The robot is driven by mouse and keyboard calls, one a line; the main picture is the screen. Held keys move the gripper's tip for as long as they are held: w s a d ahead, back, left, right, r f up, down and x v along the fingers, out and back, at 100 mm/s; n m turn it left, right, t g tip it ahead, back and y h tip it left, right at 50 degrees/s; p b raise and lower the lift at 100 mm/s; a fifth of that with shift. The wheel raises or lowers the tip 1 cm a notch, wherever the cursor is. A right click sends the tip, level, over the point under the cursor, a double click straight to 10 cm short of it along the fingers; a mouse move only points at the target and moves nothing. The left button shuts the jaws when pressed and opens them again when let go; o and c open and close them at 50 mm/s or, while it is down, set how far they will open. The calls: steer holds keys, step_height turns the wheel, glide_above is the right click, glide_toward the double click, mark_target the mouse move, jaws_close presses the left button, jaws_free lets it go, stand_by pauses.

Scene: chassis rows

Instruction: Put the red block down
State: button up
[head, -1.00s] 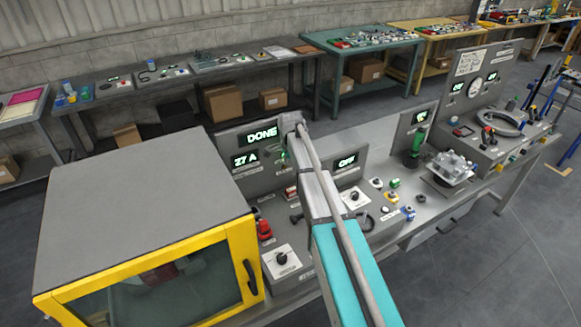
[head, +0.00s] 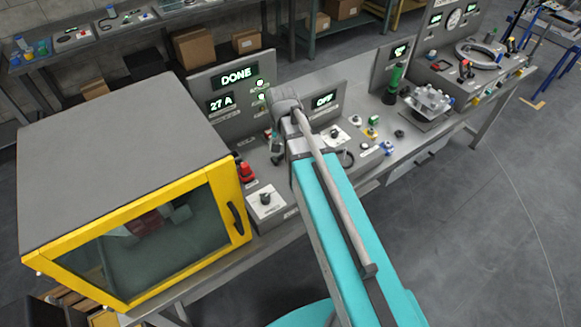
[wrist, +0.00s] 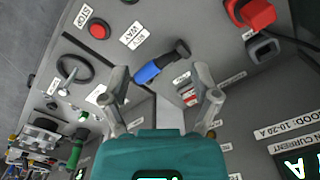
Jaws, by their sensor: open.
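My gripper (wrist: 161,82) is open in the wrist view, its two fingers spread apart with nothing held between them. A small red-and-white block (wrist: 190,95) lies on the grey panel close to the right finger; I cannot tell if this is the task's red block. A larger red piece (wrist: 258,14) is at the upper right of the wrist view; a red piece (head: 246,173) also stands beside the yellow-framed cabinet in the head view. My arm hides much of the panel in the head view.
A blue-and-black handle (wrist: 162,64) lies just beyond the fingertips. A red stop button (wrist: 98,29) is at upper left. The yellow-framed cabinet (head: 115,135) stands left of my arm. A green cylinder (head: 394,85) and metal fixture (head: 428,103) stand to the right. Open floor lies at right.

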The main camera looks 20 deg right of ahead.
steer(key=s+n, duration=0.4)
steer(key=s, duration=0.4)
steer(key=shift+s, duration=0.4)
steer(key=shift+f+b, duration=0.7)
steer(key=shift+f, duration=0.05)
stand_by(0.4)
